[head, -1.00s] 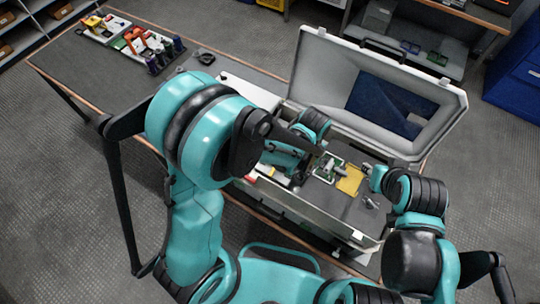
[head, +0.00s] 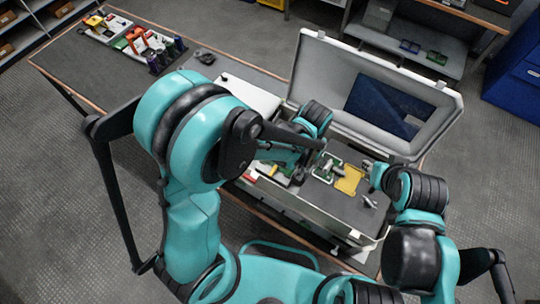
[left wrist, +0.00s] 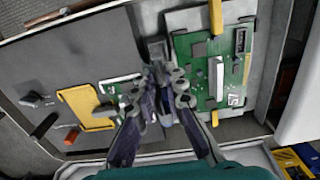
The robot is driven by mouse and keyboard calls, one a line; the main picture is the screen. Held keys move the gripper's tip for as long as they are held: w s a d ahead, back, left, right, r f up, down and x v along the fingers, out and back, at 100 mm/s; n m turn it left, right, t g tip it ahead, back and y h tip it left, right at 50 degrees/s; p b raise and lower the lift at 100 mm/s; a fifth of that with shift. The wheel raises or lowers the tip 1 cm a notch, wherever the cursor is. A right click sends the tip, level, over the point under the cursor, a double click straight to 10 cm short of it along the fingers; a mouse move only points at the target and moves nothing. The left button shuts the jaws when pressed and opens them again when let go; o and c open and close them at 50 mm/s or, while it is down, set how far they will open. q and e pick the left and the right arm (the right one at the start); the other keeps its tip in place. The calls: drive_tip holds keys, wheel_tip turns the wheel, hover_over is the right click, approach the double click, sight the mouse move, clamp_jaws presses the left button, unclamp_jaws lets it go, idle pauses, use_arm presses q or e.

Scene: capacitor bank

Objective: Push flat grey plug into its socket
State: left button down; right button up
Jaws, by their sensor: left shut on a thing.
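My left gripper (left wrist: 165,88) is shut on the flat grey plug (left wrist: 157,50), whose grey body shows just beyond the fingertips. The plug is beside the left edge of a green circuit board (left wrist: 200,72) in the open case. The socket for it cannot be picked out for certain; a dark connector (left wrist: 240,40) and a white slot (left wrist: 216,78) show on the board. In the head view my left gripper (head: 325,162) is low over the case, partly hidden by my arm. My right gripper (head: 369,171) is near the case's right side; its jaws are too small to read.
The case's lid (head: 375,90) stands open behind. A yellow piece (head: 349,180) and a small grey part (head: 369,202) lie on the dark case insert. A tray of coloured parts (head: 135,40) is at the table's far left. The insert's right part is mostly clear.

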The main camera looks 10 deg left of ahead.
use_arm(q)
drive_tip(key=shift+w+a+b, duration=0.25)
drive_tip(key=shift+w+a, duration=0.4)
drive_tip(key=shift+a, duration=1.3)
drive_tip(key=shift+w+a+b, duration=0.3)
drive_tip(key=shift+w+a, duration=0.35)
drive_tip(key=shift+a, duration=1.35)
drive_tip(key=shift+w+a+b, duration=0.25)
drive_tip(key=shift+w+a, duration=0.4)
drive_tip(key=shift+a, duration=1.3)
drive_tip(key=shift+f, duration=0.2)
drive_tip(key=shift+f+b, duration=0.75)
drive_tip(key=shift+b, duration=0.15)
drive_tip(key=shift+f+b, duration=0.6)
drive_tip(key=shift+f, duration=0.05)
drive_tip(key=c, duration=1.5)
unclamp_jaws()
